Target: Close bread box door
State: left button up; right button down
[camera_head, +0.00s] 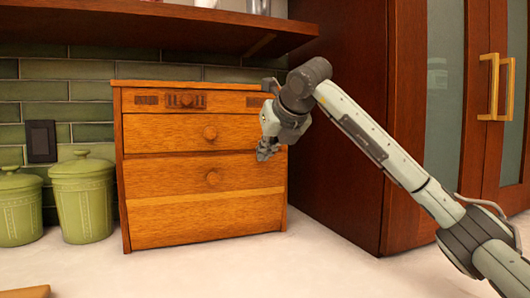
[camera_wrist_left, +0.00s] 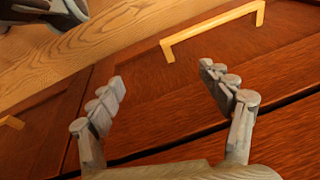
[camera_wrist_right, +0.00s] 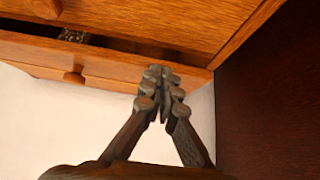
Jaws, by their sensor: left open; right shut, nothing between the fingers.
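The bread box (camera_head: 160,190) is an orange-brown wooden box on the counter, with round knobs on its front and a carved top band. In the right wrist view its front panel (camera_wrist_right: 110,66) and a knob (camera_wrist_right: 73,76) show, with a dark gap (camera_wrist_right: 110,42) between panels. My right gripper (camera_head: 266,152) is shut and empty at the right side of the box front. In the right wrist view its fingertips (camera_wrist_right: 162,75) overlap the panel's right end; I cannot tell whether they touch. My left gripper (camera_wrist_left: 165,80) is open and empty, facing wooden cabinet fronts, away from the box.
Green lidded canisters (camera_head: 83,200) stand left of the box. A tall dark wooden cabinet (camera_head: 345,120) stands close on its right. A wooden shelf (camera_head: 150,25) hangs above. The white counter (camera_head: 230,272) in front is mostly clear. A yellow handle (camera_wrist_left: 212,30) shows near my left gripper.

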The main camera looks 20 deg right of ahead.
jog(key=v, duration=1.2)
